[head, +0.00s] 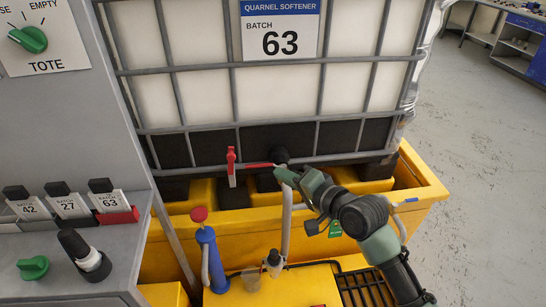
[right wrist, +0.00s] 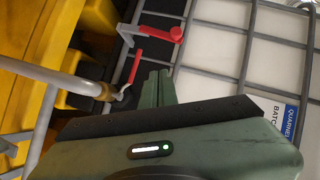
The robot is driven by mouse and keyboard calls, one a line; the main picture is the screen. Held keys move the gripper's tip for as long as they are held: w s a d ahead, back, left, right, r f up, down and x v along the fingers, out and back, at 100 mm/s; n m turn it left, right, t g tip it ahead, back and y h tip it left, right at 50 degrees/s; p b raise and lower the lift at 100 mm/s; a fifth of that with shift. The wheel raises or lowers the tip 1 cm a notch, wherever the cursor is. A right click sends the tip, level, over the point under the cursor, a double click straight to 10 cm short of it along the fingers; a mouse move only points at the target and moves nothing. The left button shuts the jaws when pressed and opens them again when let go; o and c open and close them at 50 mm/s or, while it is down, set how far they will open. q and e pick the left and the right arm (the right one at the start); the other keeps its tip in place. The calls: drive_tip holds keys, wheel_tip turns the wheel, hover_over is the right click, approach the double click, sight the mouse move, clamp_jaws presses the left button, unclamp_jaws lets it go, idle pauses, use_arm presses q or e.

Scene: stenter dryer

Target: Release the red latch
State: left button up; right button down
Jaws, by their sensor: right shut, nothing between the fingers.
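A red latch (head: 231,166) stands upright on the tote's cage in the head view. In the right wrist view the red latch (right wrist: 160,33) sits beside a grey bracket. A red lever (head: 258,165) runs from the dark valve (head: 281,156) toward the latch; it also shows in the right wrist view (right wrist: 135,66). My right gripper (head: 282,174) is shut and empty beside the valve end of the lever, short of the latch. Its fingers (right wrist: 157,85) show in the right wrist view. I cannot tell whether they touch the lever. My left gripper is not in view.
The caged white tote (head: 290,95) stands in a yellow bund (head: 425,195). A grey pipe (head: 287,222) rises below the valve. A blue post with a red knob (head: 199,214) stands in front. A grey control console (head: 60,255) is at left. Open floor (head: 480,150) lies at right.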

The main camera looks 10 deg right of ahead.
wheel_tip(320, 180, up, 3)
drive_tip(key=p, duration=0.2)
approach(233, 152)
drive_tip(key=w+d, duration=0.2)
drive_tip(key=w, duration=0.1)
drive_tip(key=a, duration=0.1)
drive_tip(key=a+f, duration=0.1)
drive_tip(key=a, duration=0.2)
drive_tip(key=shift+w+a+f+p, duration=0.1)
drive_tip(key=shift+w+f+p, duration=0.05)
drive_tip(key=shift+w+p, duration=0.15)
